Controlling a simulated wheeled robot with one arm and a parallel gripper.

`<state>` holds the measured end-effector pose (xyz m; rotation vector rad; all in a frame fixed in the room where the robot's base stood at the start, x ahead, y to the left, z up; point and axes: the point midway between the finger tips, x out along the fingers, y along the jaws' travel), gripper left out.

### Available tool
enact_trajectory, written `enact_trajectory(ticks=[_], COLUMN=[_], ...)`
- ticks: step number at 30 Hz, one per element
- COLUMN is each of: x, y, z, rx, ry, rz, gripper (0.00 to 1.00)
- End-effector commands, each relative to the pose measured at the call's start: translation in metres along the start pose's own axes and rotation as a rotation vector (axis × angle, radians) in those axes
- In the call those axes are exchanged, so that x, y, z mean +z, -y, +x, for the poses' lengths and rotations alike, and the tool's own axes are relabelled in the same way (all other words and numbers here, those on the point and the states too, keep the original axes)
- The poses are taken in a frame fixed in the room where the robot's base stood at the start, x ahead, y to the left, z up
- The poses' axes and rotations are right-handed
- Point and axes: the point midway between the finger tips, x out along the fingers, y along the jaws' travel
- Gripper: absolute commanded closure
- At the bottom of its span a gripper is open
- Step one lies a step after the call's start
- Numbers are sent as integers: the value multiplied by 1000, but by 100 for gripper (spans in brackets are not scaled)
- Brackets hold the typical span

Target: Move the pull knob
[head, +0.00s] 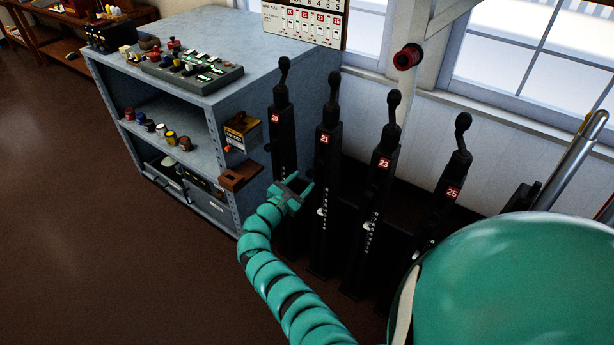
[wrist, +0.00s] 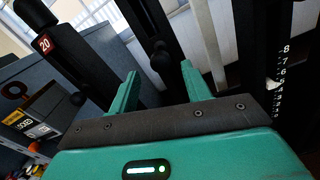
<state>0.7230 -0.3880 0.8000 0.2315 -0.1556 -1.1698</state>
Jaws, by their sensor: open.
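My gripper (head: 299,184) is open and empty in front of the black lever posts, between the post marked 20 (head: 283,140) and the post marked 21 (head: 325,150). In the wrist view its two teal fingers (wrist: 160,70) stand apart. A dark rounded knob (wrist: 160,55) on a black post shows beyond the gap between them, apart from the fingers. I cannot tell for sure whether this is the pull knob. A red-ended round knob (head: 408,57) is on the wall post, well above and right of my gripper.
Posts marked 23 (head: 381,170) and 25 (head: 447,205) stand to the right. A grey shelf unit (head: 200,85) with switches on top is at the left, with a brown open box (head: 240,176) on its side. The floor (head: 110,260) at front left is clear.

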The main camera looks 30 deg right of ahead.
Motion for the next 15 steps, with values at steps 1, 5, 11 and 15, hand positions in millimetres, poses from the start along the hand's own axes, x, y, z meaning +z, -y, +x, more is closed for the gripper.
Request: enact_trajectory(ticks=[1,5,11,15], x=[0,-1,-3,-2], y=[0,0,1,1], z=[-9,-33,-76,-102], rx=[3,4,3,2], ry=[-1,-1,-3,-3], rz=[-1,-1,-3,-1], gripper=[52,52,52,52])
